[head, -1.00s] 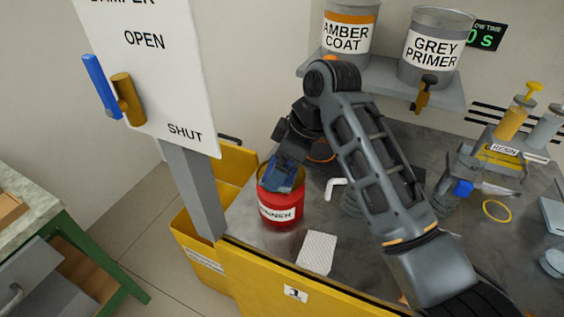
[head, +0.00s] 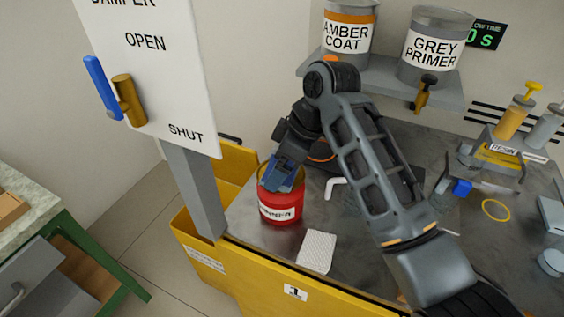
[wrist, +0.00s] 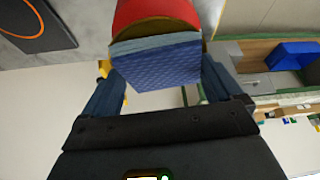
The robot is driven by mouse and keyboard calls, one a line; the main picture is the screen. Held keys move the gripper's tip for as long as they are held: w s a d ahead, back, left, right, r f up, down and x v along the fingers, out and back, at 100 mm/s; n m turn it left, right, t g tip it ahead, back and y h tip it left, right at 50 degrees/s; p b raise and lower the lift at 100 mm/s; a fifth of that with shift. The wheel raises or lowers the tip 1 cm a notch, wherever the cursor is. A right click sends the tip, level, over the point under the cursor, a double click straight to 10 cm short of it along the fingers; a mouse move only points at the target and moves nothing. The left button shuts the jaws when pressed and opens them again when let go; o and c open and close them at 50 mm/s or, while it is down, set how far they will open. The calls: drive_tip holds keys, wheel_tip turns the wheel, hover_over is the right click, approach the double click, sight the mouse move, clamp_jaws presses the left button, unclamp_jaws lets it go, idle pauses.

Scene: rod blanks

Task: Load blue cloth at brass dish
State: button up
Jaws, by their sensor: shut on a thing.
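My gripper (head: 279,178) is shut on a folded blue cloth (wrist: 160,62), which spans between its two fingers in the wrist view. In the head view the blue cloth (head: 284,174) is at the top of a red thinner can (head: 281,208) on the bench. The brass dish (head: 264,181) shows as a rim on top of this can, partly hidden by the cloth and my gripper. In the wrist view a strip of the brass dish (wrist: 158,26) shows between the red can (wrist: 150,10) and the cloth. I cannot tell whether the cloth touches the dish.
A white pad (head: 317,252) lies on the bench in front of the can. A damper sign (head: 150,75) on a grey post (head: 194,187) stands close on the left. A shelf with paint cans (head: 435,45) is above. A resin rack (head: 495,158) stands at the right.

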idle(0.3)
wheel_tip(320, 180, up, 5)
drive_tip(key=p, duration=0.4)
drive_tip(key=shift+p, duration=0.35)
drive_tip(key=shift+r+p, duration=0.5)
drive_tip(key=shift+r, duration=0.5)
